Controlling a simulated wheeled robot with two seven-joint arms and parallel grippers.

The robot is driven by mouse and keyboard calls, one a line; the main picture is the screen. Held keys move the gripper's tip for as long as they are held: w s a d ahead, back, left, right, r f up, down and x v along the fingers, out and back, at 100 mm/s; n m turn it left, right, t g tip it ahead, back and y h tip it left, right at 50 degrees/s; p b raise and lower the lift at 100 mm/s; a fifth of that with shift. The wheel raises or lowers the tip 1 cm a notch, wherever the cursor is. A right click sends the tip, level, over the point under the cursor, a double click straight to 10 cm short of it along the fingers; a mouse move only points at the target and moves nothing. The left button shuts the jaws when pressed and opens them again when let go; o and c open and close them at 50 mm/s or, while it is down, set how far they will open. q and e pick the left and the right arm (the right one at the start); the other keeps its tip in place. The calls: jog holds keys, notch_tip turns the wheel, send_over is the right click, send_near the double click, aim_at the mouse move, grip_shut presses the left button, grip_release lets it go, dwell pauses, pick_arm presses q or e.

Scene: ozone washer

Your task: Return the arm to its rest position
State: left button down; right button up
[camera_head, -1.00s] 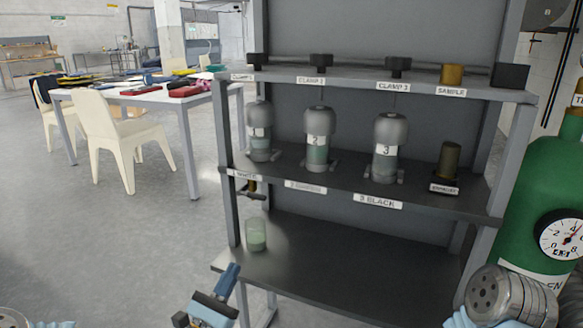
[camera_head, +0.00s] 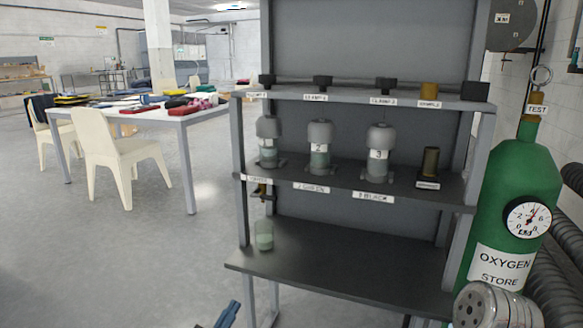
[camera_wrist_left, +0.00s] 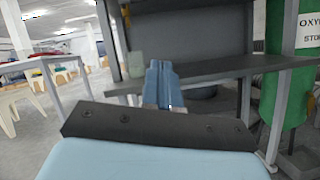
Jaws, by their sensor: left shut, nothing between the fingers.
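My left gripper (camera_head: 229,314) shows only as blue fingertips at the bottom edge of the head view, in front of and below the grey rack. In the left wrist view its blue fingers (camera_wrist_left: 161,84) are together with nothing between them, and the rack's lower shelf (camera_wrist_left: 215,70) is beyond them. The rest of my left arm is out of the head view. My right gripper is not seen; a grey ribbed cylinder end (camera_head: 492,306) at the lower right may be part of my right arm.
The rack holds several grey-capped bottles (camera_head: 319,150) on its middle shelf. A glass of pale green liquid (camera_head: 264,236) stands on the lower shelf (camera_head: 340,268). A green oxygen cylinder (camera_head: 515,185) stands right. A white table (camera_head: 160,114) and chair (camera_head: 112,150) stand left, with open floor (camera_head: 110,260) in front.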

pick_arm(q)
jog(key=s+d+f+m+g, duration=0.2)
jog(key=f+m+g, duration=0.15)
jog(key=f, duration=0.25)
jog(key=s+d+f+m+g+y, duration=0.1)
jog(key=d+f+m+g, duration=0.15)
jog(key=f+m, duration=0.2)
jog(key=s+d+f+m+g, duration=0.2)
jog(key=f+m+g, duration=0.1)
jog(key=f, duration=0.4)
jog(key=s+a+f+m+g+y+p, duration=0.1)
jog(key=s+a+f+m+g+y, duration=0.1)
jog(key=s+f+m+g, duration=0.3)
jog(key=s+a+f+m+g+y+p, duration=0.1)
jog(key=s+f+m+g, duration=0.4)
jog(key=s, duration=0.6)
notch_tip(320, 180, down, 2)
jog(key=a+m+y, duration=0.1)
jog(key=m+y, duration=0.1)
jog(key=m, duration=0.1)
jog(key=shift+s+a+f+m, duration=0.2)
jog(key=shift+a+f+m, duration=0.1)
jog(key=shift+m, duration=0.1)
